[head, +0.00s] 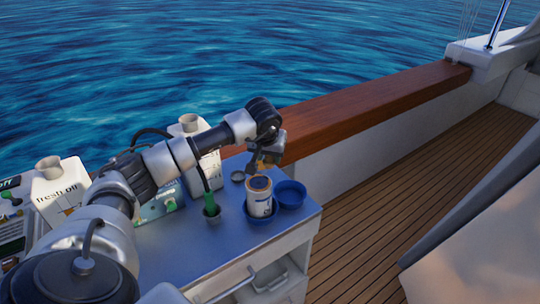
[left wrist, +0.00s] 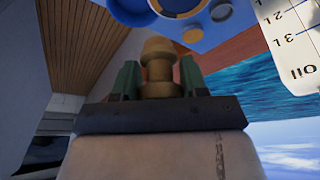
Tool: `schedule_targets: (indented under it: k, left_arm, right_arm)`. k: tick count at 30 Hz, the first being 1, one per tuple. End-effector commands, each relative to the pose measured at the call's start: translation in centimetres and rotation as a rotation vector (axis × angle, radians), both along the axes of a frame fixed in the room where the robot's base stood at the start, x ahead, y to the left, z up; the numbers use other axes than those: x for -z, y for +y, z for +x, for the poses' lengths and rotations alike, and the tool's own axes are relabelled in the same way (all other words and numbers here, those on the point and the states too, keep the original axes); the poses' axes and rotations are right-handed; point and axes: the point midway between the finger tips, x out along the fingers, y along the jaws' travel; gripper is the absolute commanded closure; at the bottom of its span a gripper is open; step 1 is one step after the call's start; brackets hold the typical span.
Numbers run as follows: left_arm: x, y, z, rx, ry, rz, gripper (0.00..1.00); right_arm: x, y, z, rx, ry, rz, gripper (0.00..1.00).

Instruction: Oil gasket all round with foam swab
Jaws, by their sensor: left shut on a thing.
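My left gripper (head: 263,163) is shut on a small tan, stepped piece with a rounded end, apparently the foam swab (left wrist: 158,65). Its green fingers (left wrist: 158,82) sit on both sides of it in the left wrist view. In the head view the gripper hangs just above a white canister with blue print (head: 260,205). The canister stands upright, its tan top ringed by a dark rim that looks like the gasket (head: 259,183). I cannot tell whether the swab touches the ring. My right gripper is not in view.
The canister stands in a blue dish (head: 262,220) beside an empty-looking blue bowl (head: 290,195). The grey cart top (head: 185,245) is clear in front.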

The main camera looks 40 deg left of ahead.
Motion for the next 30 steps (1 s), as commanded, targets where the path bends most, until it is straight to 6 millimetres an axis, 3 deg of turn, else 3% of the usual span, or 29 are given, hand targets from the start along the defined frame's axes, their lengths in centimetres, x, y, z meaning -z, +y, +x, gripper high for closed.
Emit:
schedule_targets:
  k: [9, 30]
  left_arm:
    - [-1.6, 0.0, -0.3, -0.003, 0.000, 0.000, 0.76]
    - [-1.7, 0.0, -0.3, -0.005, 0.001, 0.000, 0.76]
  right_arm:
    - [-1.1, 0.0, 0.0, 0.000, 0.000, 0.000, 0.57]
    - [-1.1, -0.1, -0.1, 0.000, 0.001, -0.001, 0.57]
